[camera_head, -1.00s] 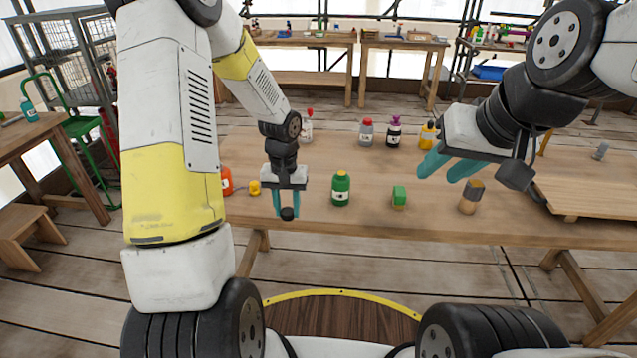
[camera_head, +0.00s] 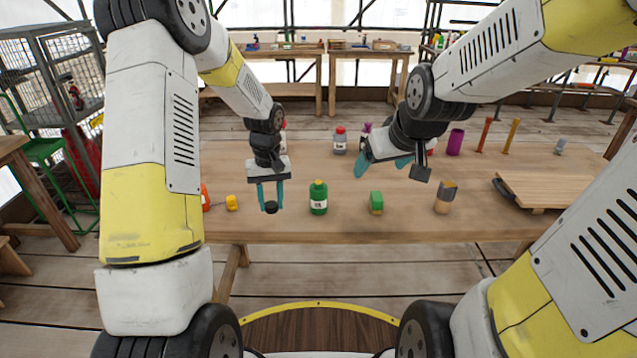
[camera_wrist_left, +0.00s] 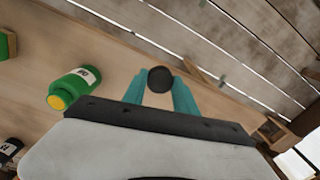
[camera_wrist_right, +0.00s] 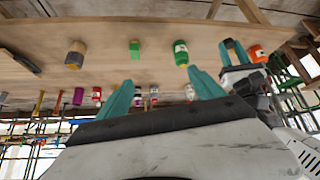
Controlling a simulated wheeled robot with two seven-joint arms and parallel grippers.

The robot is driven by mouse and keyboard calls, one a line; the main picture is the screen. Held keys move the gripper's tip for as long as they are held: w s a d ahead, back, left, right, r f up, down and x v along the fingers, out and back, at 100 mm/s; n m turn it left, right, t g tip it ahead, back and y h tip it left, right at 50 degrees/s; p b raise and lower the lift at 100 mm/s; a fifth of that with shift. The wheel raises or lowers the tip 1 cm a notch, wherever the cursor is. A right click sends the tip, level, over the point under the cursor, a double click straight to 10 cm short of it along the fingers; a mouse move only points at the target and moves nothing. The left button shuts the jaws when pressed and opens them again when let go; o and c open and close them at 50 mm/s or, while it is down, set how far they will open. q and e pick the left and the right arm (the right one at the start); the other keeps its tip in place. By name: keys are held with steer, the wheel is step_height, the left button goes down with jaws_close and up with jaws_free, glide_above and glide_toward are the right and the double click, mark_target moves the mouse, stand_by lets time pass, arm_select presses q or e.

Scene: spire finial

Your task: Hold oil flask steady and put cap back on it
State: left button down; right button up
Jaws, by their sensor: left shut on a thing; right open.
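The green flask (camera_head: 318,199), with a white label and a yellowish top, stands upright on the table; it also shows in the left wrist view (camera_wrist_left: 75,88) and in the right wrist view (camera_wrist_right: 181,53). My left gripper (camera_head: 269,201) is shut on a small round black cap (camera_head: 271,207), held just left of the flask and apart from it. The cap shows between the fingertips in the left wrist view (camera_wrist_left: 160,79). My right gripper (camera_head: 388,164) is open and empty, above the table behind and to the right of the flask.
A green block (camera_head: 376,203) and a grey-and-tan cylinder (camera_head: 445,198) stand right of the flask. A yellow object (camera_head: 232,203) and an orange bottle (camera_head: 205,198) are at the left. A red-capped bottle (camera_head: 339,141) stands behind. A wooden board (camera_head: 545,188) lies at the right.

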arm_select(q)
steer(key=w+d+r+n, duration=0.1)
steer(key=w+d+r, duration=0.1)
steer(key=w, duration=0.1)
arm_select(e)
steer(key=w+a+f+n, duration=0.1)
steer(key=w+a+f, duration=0.1)
steer(key=w+f, duration=0.3)
arm_select(q)
steer(key=n, duration=0.5)
glide_toward(319, 182)
steer(key=shift+a+f, duration=0.25)
steer(key=shift+a, duration=0.2)
arm_select(e)
steer(key=n+t+y, duration=0.1)
steer(key=t+y, duration=0.3)
steer(key=t, duration=0.1)
glide_toward(315, 190)
steer(key=w+d+f, duration=0.1)
steer(key=w+f, duration=0.1)
arm_select(q)
steer(key=shift+d+r, duration=0.2)
steer(key=shift+d, duration=0.15)
arm_select(e)
steer(key=shift+w+y, duration=0.25)
steer(key=shift+y, duration=0.05)
steer(key=x, duration=1.2)
steer(key=shift+d+f, duration=0.1)
steer(key=shift+f, duration=0.1)
steer(key=shift+c, duration=0.4)
